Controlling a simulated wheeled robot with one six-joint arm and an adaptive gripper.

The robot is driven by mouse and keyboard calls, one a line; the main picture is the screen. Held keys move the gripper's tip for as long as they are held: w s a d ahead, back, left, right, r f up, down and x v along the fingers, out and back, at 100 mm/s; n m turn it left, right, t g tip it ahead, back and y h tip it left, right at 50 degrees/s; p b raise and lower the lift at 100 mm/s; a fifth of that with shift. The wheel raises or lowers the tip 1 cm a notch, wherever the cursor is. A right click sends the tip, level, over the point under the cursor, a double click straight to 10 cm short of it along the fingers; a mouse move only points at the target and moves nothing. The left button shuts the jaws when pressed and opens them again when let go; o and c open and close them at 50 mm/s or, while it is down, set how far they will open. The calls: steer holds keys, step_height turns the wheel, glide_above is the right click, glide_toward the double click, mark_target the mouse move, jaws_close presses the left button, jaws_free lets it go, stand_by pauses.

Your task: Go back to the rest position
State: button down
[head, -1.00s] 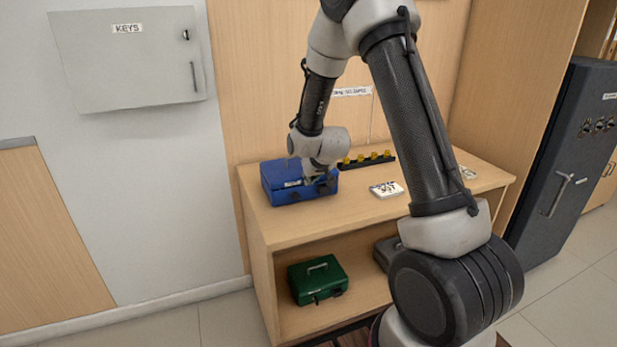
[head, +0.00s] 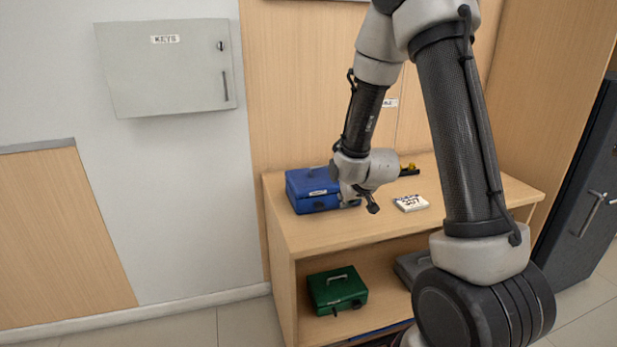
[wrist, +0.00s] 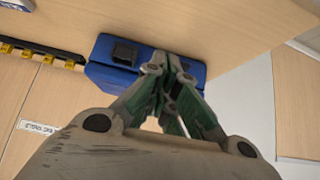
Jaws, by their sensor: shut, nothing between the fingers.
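My gripper (head: 371,205) is shut and empty. In the head view it hangs at the right end of the blue cash box (head: 311,190), above the counter (head: 330,229). In the wrist view the closed fingers (wrist: 165,65) overlap the blue box (wrist: 103,72), which has a dark latch on its face. I cannot tell from these views whether the fingers touch the box.
A white labelled block (head: 411,203) lies right of my gripper. A black strip with yellow pieces (wrist: 30,49) lies behind. A green cash box (head: 337,291) and a grey box (head: 413,266) sit on the lower shelf. A key cabinet (head: 166,75) hangs on the wall.

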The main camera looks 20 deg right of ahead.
steer(key=s+f+g, duration=0.2)
steer(key=s+g, duration=0.4)
steer(key=s, duration=0.6)
steer(key=s+d+r+t, duration=0.1)
steer(key=s+r, duration=0.8)
steer(key=r, duration=0.3)
steer(key=s+d+r+t, duration=0.1)
steer(key=s+r, duration=0.9)
steer(key=r, duration=0.2)
